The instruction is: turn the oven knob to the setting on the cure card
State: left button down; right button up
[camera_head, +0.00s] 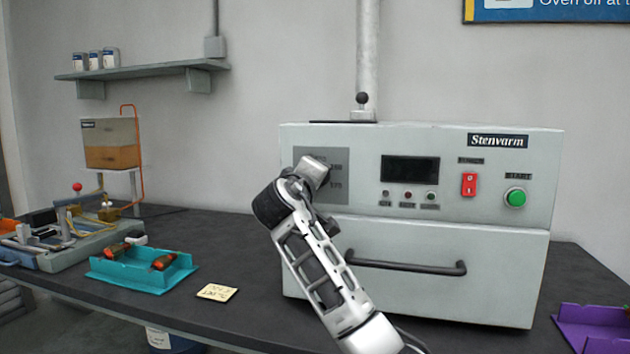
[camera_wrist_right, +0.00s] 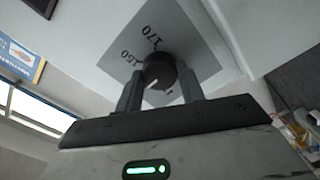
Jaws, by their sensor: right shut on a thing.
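The white oven (camera_head: 450,270) stands on the dark bench, with a grey dial plate (camera_head: 310,157) at its upper left. My right gripper (camera_head: 314,172) is at this plate and hides the knob in the head view. In the right wrist view the dark round knob (camera_wrist_right: 160,70) sits between the fingers of my right gripper (camera_wrist_right: 159,82), which is shut on it. A pale mark shows on the knob; I cannot tell which setting it points at. The plate (camera_wrist_right: 195,40) shows 150 and 170. A small cream card (camera_head: 217,292) lies on the bench; its writing is too small to read.
The oven has a display (camera_head: 410,169), a red switch (camera_head: 469,184), a green start button (camera_head: 515,197) and a door handle (camera_head: 410,266). A teal tray (camera_head: 130,276) with orange-brown parts is at left; a purple tray (camera_head: 590,318) is at right.

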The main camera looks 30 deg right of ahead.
jog(key=o, duration=1)
jog(key=shift+c, duration=0.2)
jog(key=b+v, duration=0.2)
jog(key=v, duration=1.4)
jog(key=shift+f, duration=0.1)
